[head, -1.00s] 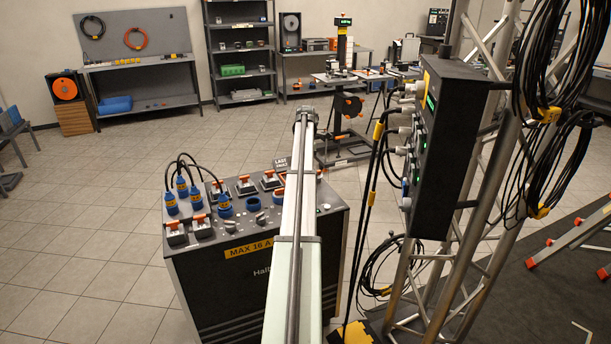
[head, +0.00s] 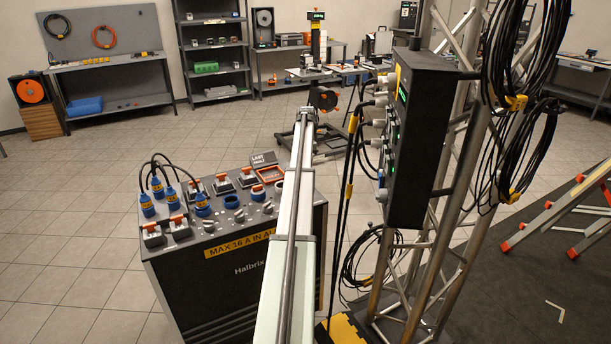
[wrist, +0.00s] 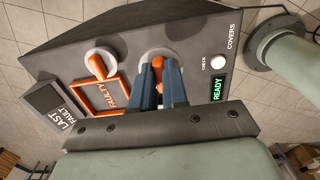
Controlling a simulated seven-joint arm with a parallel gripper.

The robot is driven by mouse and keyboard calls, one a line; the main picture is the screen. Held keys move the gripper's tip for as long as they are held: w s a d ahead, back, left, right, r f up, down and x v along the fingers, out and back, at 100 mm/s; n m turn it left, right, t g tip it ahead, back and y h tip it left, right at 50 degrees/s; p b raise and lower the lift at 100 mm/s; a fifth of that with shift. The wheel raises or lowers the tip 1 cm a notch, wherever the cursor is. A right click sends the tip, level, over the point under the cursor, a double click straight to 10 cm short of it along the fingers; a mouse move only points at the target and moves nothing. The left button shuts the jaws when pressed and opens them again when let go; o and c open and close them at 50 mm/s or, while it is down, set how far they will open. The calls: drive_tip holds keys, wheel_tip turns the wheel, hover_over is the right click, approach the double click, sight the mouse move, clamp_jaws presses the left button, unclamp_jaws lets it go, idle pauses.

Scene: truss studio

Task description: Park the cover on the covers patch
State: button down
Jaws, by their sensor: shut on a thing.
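My gripper (wrist: 159,78) has two blue fingers. They are shut on the orange grip of a cover (wrist: 158,62) in the wrist view. A pale round rim shows around the fingertips; I cannot tell whether the cover touches the panel. The white word COVERS (wrist: 232,38) is printed on the dark panel to the right; the patch's outline is not clear. A second round piece with an orange grip (wrist: 97,65) sits left of the fingers, beside the orange FAULTY frame (wrist: 100,97). In the head view my arm hides the gripper and held cover.
A LAST FAULT sign (wrist: 58,112) stands left of the FAULTY frame. A white CHECK button (wrist: 218,62) and a lit READY display (wrist: 217,88) are right of the fingers. The console (head: 230,270) carries blue plugs (head: 157,185) and switches. A truss with a black box (head: 420,140) stands to the right.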

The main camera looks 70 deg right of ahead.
drive_tip(key=shift+f, duration=2.35)
drive_tip(key=shift+f, duration=0.1)
drive_tip(key=c, duration=1.1)
unclamp_jaws()
drive_tip(key=shift+c, duration=0.2)
wheel_tip(320, 180, up, 12)
drive_tip(key=shift+r, duration=0.1)
